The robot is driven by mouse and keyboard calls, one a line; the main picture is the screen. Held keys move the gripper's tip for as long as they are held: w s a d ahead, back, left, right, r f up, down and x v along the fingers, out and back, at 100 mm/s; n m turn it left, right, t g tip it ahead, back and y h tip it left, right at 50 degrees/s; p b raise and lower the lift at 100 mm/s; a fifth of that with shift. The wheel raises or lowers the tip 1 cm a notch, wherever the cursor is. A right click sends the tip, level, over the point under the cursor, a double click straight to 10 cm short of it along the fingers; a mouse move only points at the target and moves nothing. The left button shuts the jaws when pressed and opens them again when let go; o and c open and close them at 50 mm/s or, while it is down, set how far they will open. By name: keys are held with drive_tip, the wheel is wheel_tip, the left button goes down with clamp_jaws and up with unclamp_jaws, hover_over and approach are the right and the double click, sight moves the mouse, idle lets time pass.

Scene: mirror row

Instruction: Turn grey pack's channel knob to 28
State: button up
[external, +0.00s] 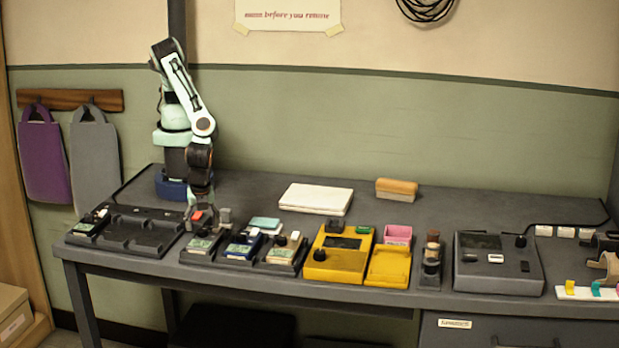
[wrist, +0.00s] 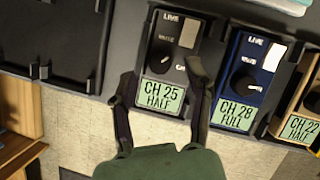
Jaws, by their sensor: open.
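The grey pack (wrist: 172,60) stands in a dark tray, with its screen (wrist: 163,95) reading CH 25 HALF. Its round black knob (wrist: 160,58) has a pale mark toward the lower right. My gripper (wrist: 161,76) is open, its fingers on either side of the grey pack's lower part in the wrist view; contact cannot be told. Nothing is held. In the external view my gripper (external: 200,210) hangs low over the back of the grey pack (external: 202,243), whose upper part is hard to make out.
Right beside it is a blue pack (wrist: 245,72) reading CH 28 FULL, then a tan pack (wrist: 309,98) reading CH 22. An empty tray section (wrist: 65,40) lies left. A yellow unit (external: 337,262) and a dark console (external: 497,280) stand further right on the table.

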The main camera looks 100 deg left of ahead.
drive_tip(key=shift+x, duration=0.75)
drive_tip(key=shift+c, duration=0.3)
clamp_jaws()
drive_tip(key=m+t, duration=0.1)
drive_tip(key=m, duration=0.2)
drive_tip(key=shift+s+m+y, duration=0.15)
drive_tip(key=shift+m+y, duration=0.15)
drive_tip(key=shift+m, duration=0.1)
drive_tip(key=shift+s+m+t, duration=0.1)
drive_tip(key=shift+m+t, duration=0.8)
drive_tip(key=shift+m, duration=1)
